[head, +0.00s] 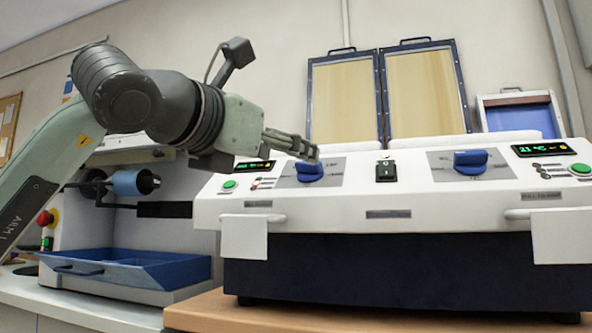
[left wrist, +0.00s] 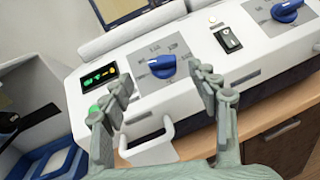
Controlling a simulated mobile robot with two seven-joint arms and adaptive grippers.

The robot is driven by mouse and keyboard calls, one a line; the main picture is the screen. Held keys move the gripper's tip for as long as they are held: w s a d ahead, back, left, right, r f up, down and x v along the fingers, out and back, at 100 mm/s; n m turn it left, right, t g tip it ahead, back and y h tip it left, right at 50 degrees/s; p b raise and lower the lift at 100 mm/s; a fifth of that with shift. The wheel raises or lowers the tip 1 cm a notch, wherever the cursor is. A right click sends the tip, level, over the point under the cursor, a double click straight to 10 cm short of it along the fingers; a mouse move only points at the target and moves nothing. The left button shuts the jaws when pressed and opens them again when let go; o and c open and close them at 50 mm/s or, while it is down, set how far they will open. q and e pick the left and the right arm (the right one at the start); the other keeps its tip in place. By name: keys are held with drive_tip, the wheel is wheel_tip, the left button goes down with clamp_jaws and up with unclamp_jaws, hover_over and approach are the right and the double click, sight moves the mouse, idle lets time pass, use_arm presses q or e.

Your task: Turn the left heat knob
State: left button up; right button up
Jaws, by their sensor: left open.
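The left heat knob (head: 309,172) is blue and sits on a grey dial plate on the left half of the white machine's front panel. It also shows in the left wrist view (left wrist: 161,66), beyond and between my open fingers. My left gripper (head: 300,150) reaches in from the left and overlaps the knob's upper edge in the head view. In the left wrist view my left gripper (left wrist: 165,95) has its fingers spread with nothing between them. I cannot see contact with the knob. My right gripper is in neither view.
The right heat knob (head: 470,162) is on the same panel, with a black rocker switch (head: 386,171) between the knobs. A green button (head: 229,185) and a display sit left of the left knob. White handles (head: 245,219) jut out below. A blue tray (head: 120,268) is at left.

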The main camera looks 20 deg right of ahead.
sight(310, 172)
use_arm(q)
drive_tip(key=x, duration=0.7)
drive_tip(key=shift+s+p, duration=0.1)
drive_tip(key=shift+p, duration=0.2)
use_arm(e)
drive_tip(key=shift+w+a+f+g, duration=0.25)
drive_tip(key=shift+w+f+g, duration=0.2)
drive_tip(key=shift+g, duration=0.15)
